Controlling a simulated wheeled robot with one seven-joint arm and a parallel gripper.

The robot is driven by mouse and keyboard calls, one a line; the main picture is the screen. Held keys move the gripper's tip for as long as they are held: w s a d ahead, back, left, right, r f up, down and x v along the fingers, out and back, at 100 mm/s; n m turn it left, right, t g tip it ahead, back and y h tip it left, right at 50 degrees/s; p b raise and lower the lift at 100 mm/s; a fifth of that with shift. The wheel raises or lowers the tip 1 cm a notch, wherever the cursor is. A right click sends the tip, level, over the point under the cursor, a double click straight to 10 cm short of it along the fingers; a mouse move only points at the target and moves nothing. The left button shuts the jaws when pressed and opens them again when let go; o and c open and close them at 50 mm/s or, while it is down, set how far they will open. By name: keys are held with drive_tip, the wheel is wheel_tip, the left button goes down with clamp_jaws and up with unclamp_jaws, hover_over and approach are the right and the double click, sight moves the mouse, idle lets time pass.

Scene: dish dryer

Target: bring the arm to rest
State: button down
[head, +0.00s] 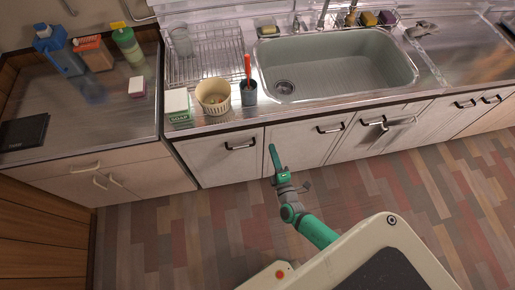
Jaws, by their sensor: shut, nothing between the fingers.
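My arm shows in the head view as green and grey links reaching up from the lower right over the floor. My gripper (273,152) is shut and empty. It points up toward the front of the white lower cabinets (225,165), below the counter edge. Whether its tip touches a cabinet door cannot be told from this view.
The sink (340,65) is set in the counter. A wire dish rack (205,55), a cream bowl (213,97), a dark cup (248,93) and a soap box (177,104) stand left of it. Bottles stand on the left counter. The wooden floor (160,245) is clear.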

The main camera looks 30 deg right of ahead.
drive_tip(key=shift+s+d, duration=0.45)
drive_tip(key=shift+d, duration=0.25)
drive_tip(key=s+a+f+m+g+y, duration=0.1)
drive_tip(key=s+a+f+m+g, duration=0.2)
drive_tip(key=s, duration=0.6)
drive_tip(key=s+a+f+m+g+y, duration=0.1)
drive_tip(key=s+a+f+m+g, duration=0.2)
drive_tip(key=s, duration=0.5)
drive_tip(key=s+a+r+y, duration=0.25)
drive_tip(key=s+a, duration=0.35)
drive_tip(key=a, duration=0.4)
drive_tip(key=s+a+r+m+t+y, duration=0.2)
drive_tip(key=a+r+m, duration=0.2)
drive_tip(key=a+r, duration=0.7)
drive_tip(key=w+a+r+m+t+h, duration=0.1)
drive_tip(key=a+r+m, duration=0.3)
drive_tip(key=r, duration=0.8)
drive_tip(key=shift+w+a+m+t, duration=0.2)
drive_tip(key=shift+a+m+t, duration=0.2)
drive_tip(key=shift+a+t, duration=0.3)
